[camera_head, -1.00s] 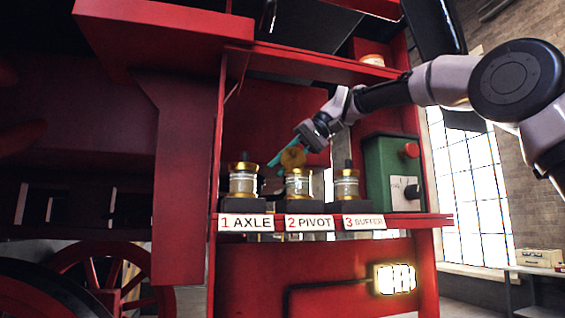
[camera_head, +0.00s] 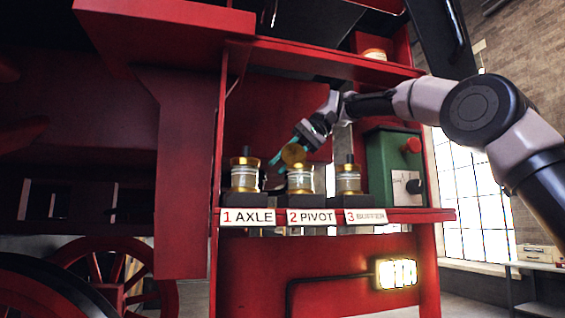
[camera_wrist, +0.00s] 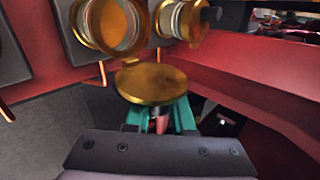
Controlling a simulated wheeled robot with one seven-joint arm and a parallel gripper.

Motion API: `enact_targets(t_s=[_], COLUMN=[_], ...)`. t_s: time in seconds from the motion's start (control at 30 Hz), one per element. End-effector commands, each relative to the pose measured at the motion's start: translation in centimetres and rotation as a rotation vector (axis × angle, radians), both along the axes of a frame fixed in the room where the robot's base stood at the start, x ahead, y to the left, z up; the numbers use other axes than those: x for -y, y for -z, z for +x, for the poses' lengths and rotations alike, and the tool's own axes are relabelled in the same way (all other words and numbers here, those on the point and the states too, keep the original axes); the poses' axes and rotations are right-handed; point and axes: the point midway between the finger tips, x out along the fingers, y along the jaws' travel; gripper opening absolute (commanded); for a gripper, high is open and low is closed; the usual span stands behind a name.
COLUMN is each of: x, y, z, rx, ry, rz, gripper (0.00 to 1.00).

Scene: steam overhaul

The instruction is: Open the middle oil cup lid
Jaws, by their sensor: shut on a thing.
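The middle oil cup (camera_head: 300,182), a glass cup with brass rims above the "2 PIVOT" label, stands on the shelf. Its round brass lid (camera_head: 293,154) is tipped up above the cup. In the wrist view, the lid (camera_wrist: 150,82) shows as a brass disc apart from the open mouth of the middle cup (camera_wrist: 112,28). My gripper (camera_wrist: 161,120) has teal fingers just behind the lid, shut on its knob, which the disc partly hides. In the head view, my gripper (camera_head: 284,158) is beside and behind the lid.
The axle oil cup (camera_head: 245,176) stands left and the third oil cup (camera_head: 348,180) right, both with black-knobbed lids on. A green box (camera_head: 392,165) with a red button stands further right. The red shelf (camera_head: 425,215) and side walls enclose the space.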

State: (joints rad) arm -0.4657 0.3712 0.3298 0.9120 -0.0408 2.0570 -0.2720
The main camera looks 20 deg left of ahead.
Motion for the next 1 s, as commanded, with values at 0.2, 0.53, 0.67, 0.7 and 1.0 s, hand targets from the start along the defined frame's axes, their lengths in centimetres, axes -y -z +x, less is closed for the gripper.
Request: enact_targets(t_s=[0.2, 0.53, 0.67, 0.7, 1.0], x=[-0.02, -0.01, 0.01, 0.03, 0.42], y=[0.12, 0.05, 0.0, -0.02, -0.58], z=[0.03, 0.0, -0.04, -0.06, -0.65], rx=[-0.001, 0.0, 0.004, 0.012, 0.193], ry=[0.0, 0.0, -0.001, 0.0, 0.001], rz=[-0.002, -0.001, 0.002, 0.005, 0.115], gripper=[0.52, 0.52, 0.52, 0.52, 0.52])
